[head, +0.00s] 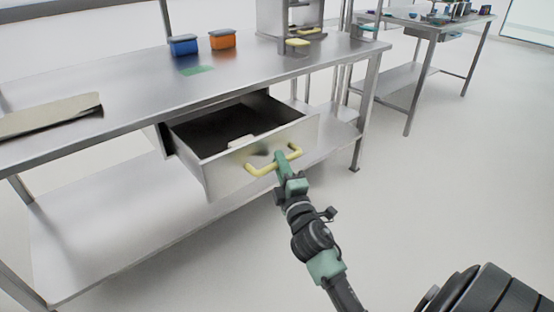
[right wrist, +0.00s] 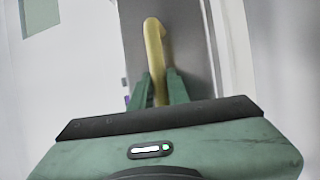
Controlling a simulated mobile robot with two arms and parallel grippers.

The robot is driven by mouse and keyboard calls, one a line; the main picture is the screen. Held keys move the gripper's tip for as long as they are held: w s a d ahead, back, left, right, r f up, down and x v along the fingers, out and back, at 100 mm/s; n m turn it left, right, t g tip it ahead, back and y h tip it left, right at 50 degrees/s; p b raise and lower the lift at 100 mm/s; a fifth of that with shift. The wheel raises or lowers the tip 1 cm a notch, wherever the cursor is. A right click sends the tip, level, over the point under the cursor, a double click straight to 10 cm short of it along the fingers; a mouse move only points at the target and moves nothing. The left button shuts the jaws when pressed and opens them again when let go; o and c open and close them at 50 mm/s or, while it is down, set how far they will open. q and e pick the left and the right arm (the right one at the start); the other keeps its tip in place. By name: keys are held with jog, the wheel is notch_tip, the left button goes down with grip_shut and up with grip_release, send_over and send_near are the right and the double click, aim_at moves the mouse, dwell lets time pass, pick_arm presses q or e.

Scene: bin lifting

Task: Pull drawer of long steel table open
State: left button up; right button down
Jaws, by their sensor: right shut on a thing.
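The long steel table (head: 140,95) runs across the left and middle of the head view. Its drawer (head: 232,172) hangs under the tabletop and is pulled well out, with its dark inside showing and a small pale piece near the front. A yellow handle (head: 293,153) is on the drawer front. My right gripper (head: 281,160) is shut on the handle near its middle. In the right wrist view the handle (right wrist: 154,50) stands between the two green fingers. My left gripper is not in view.
A blue bin (head: 184,46) and an orange bin (head: 222,40) stand on the tabletop. A lower shelf (head: 110,225) runs beneath the drawer. Another steel table (head: 425,25) stands at the back right. The floor (head: 430,180) to the right is clear.

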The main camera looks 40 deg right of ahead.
jog(key=shift+s, duration=0.25)
jog(key=c, duration=1.4)
grip_release()
jog(key=shift+o, duration=0.2)
jog(key=shift+s+f, duration=0.1)
jog(key=v, duration=0.7)
jog(key=shift+s+a, duration=0.2)
jog(key=shift+s, duration=0.05)
jog(key=shift+f, duration=0.1)
